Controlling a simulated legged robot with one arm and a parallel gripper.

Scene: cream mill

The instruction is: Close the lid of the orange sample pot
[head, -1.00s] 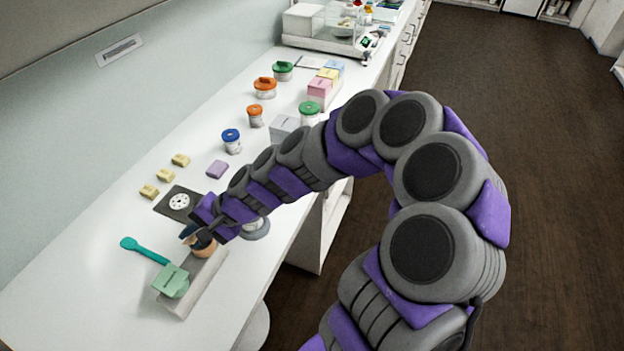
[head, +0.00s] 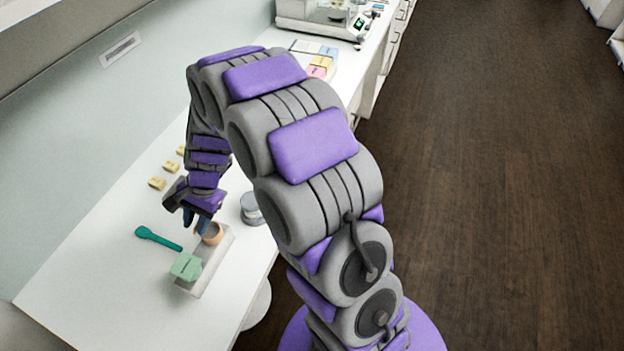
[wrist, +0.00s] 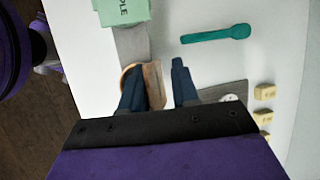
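The orange sample pot (head: 212,234) sits at the far end of a pale grey stand (head: 214,264) on the white bench, below my gripper. In the wrist view its orange rim (wrist: 127,74) shows behind the left finger. A tan, flat piece that looks like its raised lid (wrist: 153,84) stands between my fingers, closer to the left one. My gripper (head: 191,222) points down with its fingers apart; in the wrist view the gripper (wrist: 157,80) shows a clear gap by the right finger. The fingers and palm hide much of the pot.
A green pot (head: 186,265) sits at the stand's near end. A teal spoon (head: 158,238) lies left of it. Small yellow blocks (head: 157,184) and a dark plate (wrist: 232,90) are close by. A grey-white jar (head: 252,208) stands right, near the bench edge.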

